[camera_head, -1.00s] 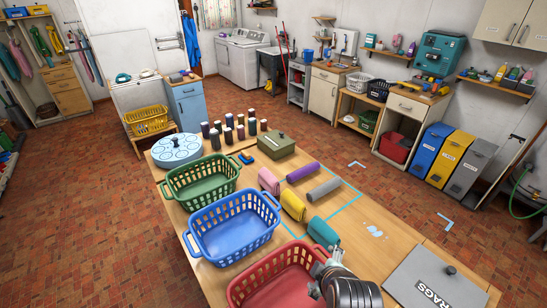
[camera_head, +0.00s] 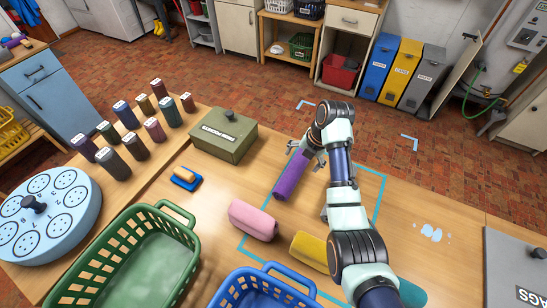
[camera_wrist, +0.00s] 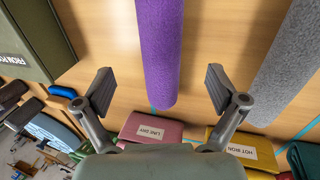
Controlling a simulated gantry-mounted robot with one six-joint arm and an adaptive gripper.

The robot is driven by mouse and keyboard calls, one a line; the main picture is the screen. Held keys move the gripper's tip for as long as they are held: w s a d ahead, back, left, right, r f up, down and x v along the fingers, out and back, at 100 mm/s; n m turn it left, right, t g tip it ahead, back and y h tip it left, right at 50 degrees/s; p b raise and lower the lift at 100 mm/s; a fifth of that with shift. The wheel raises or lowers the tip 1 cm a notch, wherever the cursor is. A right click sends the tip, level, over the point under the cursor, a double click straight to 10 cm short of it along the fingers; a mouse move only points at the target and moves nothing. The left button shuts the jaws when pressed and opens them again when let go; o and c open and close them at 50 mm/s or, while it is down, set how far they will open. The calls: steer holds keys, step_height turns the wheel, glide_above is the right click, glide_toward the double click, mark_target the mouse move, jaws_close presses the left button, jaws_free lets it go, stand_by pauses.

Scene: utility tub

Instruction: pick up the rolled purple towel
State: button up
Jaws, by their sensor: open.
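The rolled purple towel (camera_head: 289,184) lies on the wooden table inside the blue-green taped outline. My gripper (camera_head: 307,151) is over the far end of the towel. In the wrist view my gripper (camera_wrist: 160,85) is open, one finger on each side, with a gap to the towel on both sides. I cannot tell how high the fingertips are above the table.
A grey roll (camera_wrist: 285,72) lies to the towel's right, mostly hidden by my arm in the head view. A pink roll (camera_head: 254,219) and a yellow roll (camera_head: 309,250) lie nearer. A green metal box (camera_head: 224,136) stands to the left. Green (camera_head: 150,245) and blue baskets (camera_head: 262,290) stand in front.

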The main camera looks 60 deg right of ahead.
mark_target(297, 168)
steer(key=f, duration=0.2)
steer(key=shift+a+f+b, duration=0.25)
steer(key=shift+f+b, duration=0.05)
steer(key=shift+b, duration=0.05)
steer(key=b+x, duration=0.1)
steer(key=x, duration=0.4)
steer(key=shift+w+f+b, duration=0.1)
steer(key=shift+f+b, duration=0.05)
steer(key=shift+b, duration=0.2)
steer(key=c, duration=1.5)
step_height(297, 168, up, 20)
steer(key=p, duration=0.5)
